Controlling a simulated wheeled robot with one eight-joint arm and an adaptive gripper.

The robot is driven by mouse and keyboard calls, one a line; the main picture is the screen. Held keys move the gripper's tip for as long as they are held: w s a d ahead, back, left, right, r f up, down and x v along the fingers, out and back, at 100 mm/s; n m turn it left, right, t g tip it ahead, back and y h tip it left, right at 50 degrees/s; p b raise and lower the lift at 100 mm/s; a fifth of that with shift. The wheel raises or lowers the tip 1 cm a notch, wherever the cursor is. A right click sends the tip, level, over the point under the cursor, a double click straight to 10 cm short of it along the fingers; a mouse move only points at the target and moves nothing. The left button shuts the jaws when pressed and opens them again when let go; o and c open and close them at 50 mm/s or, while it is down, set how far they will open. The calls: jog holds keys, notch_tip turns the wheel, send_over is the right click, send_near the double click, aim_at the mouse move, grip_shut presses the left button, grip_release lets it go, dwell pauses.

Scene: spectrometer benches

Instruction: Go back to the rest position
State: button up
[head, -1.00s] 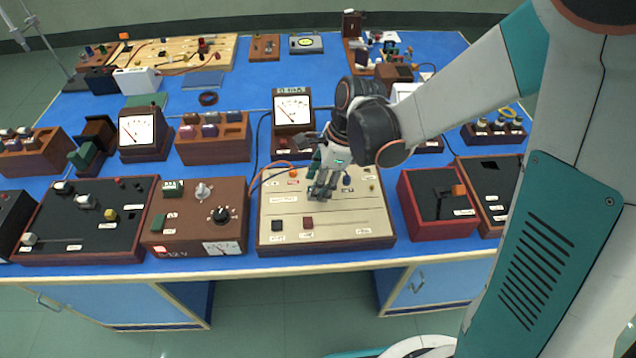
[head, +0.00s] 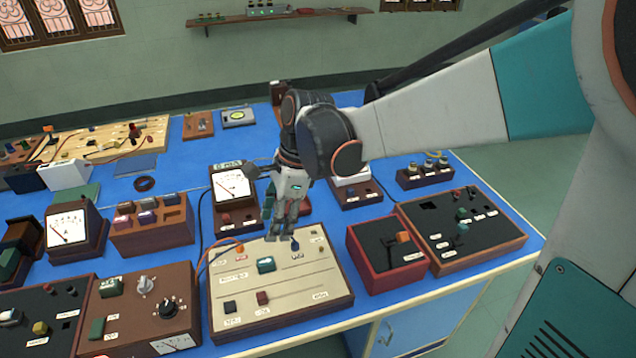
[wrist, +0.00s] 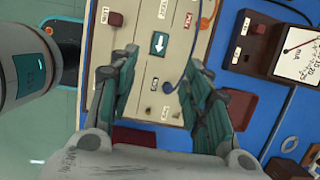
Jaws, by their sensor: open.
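My gripper (head: 284,232) hangs above the back part of the cream-topped panel box (head: 283,306) in the head view. In the wrist view my gripper (wrist: 165,85) has its two teal-padded fingers spread apart, with nothing between them. The cream panel (wrist: 147,100) lies beyond the fingertips, with a green block bearing a white arrow (wrist: 158,43) on it. The same green block (head: 266,264) shows in the head view, left of and below the fingers and clear of them.
A red-framed box (head: 387,252) and a larger dark panel box (head: 463,226) stand to the right. An mA meter (head: 232,190) stands behind the panel box, close to my gripper. A brown control box (head: 143,305) is at left. Open floor lies right of the blue bench.

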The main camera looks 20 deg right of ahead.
jog(key=shift+s, duration=0.1)
jog(key=s+d+r+n+t+h, duration=0.1)
jog(key=s+d+r+n+t, duration=0.2)
jog(key=n, duration=0.6)
jog(key=s+d+r+n+t+h, duration=0.2)
jog(key=s+d+r+n+t, duration=0.1)
jog(key=s+d+n, duration=0.4)
jog(key=shift+s+d+n+t, duration=0.35)
jog(key=shift+s+n+t, duration=0.15)
jog(key=shift+s+n, duration=0.75)
